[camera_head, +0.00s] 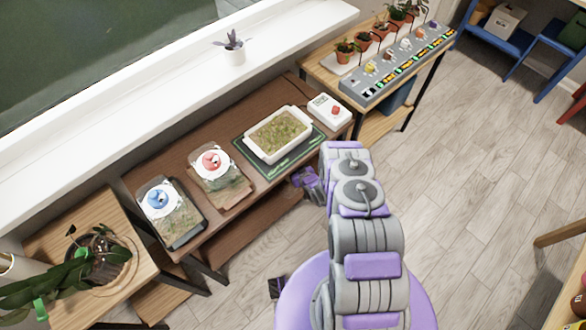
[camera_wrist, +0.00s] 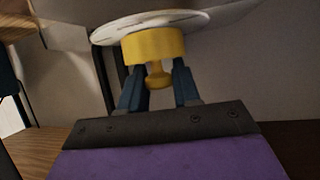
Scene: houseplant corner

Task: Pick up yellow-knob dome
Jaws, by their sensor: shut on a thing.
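The yellow knob (camera_wrist: 155,46) shows large in the wrist view, with a thin white disc (camera_wrist: 112,33) against it. My gripper (camera_wrist: 157,80) has its two dark blue fingers on either side of the knob's narrow end and is shut on it. In the head view my gripper (camera_head: 308,183) is a small purple shape at the front edge of the brown bench, partly hidden by my arm. The dome under the knob cannot be made out in the head view.
On the brown bench (camera_head: 190,152) stand a blue-knob dome (camera_head: 160,204), a red-knob dome (camera_head: 213,163), a white planted tray (camera_head: 278,135) and a white box with a red button (camera_head: 330,110). A side table with a leafy plant (camera_head: 95,258) is at left.

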